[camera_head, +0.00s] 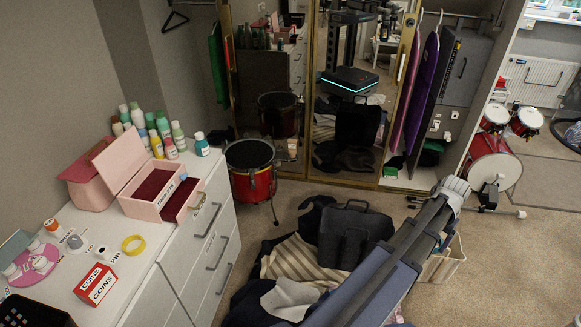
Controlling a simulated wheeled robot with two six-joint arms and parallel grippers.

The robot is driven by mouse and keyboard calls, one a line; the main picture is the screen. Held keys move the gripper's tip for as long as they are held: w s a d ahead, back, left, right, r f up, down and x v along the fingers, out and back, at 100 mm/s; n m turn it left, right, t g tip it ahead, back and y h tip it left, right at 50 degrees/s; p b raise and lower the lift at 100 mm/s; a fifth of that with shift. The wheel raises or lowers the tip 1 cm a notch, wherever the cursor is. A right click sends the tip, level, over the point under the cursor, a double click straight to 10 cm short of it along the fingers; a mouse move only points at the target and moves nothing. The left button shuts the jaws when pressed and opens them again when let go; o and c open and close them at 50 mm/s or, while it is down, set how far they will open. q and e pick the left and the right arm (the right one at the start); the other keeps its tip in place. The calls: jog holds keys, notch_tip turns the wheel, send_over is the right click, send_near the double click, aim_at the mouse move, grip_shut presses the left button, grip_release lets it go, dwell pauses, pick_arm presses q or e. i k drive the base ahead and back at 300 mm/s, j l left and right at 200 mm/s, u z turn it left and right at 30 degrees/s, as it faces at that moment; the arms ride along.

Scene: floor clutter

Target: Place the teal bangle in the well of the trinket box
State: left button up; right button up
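The pink trinket box (122,160) stands on the white dresser at left with its lid raised. Its dark red lined well (153,186) faces up and looks empty. A small front drawer (182,198) with the same dark red lining is pulled out. I cannot make out a teal bangle. A yellow ring (133,244) lies flat on the dresser top in front of the box.
The dresser (140,295) also holds a red COINS box (97,285), an orange-capped bottle (53,228), a pink disc (33,264) and several bottles (162,125) behind the trinket box. A red drum (252,170) and piled clothes with a dark bag (352,235) occupy the floor.

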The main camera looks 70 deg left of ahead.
aim_at(155, 187)
jog(key=u, duration=1.75)
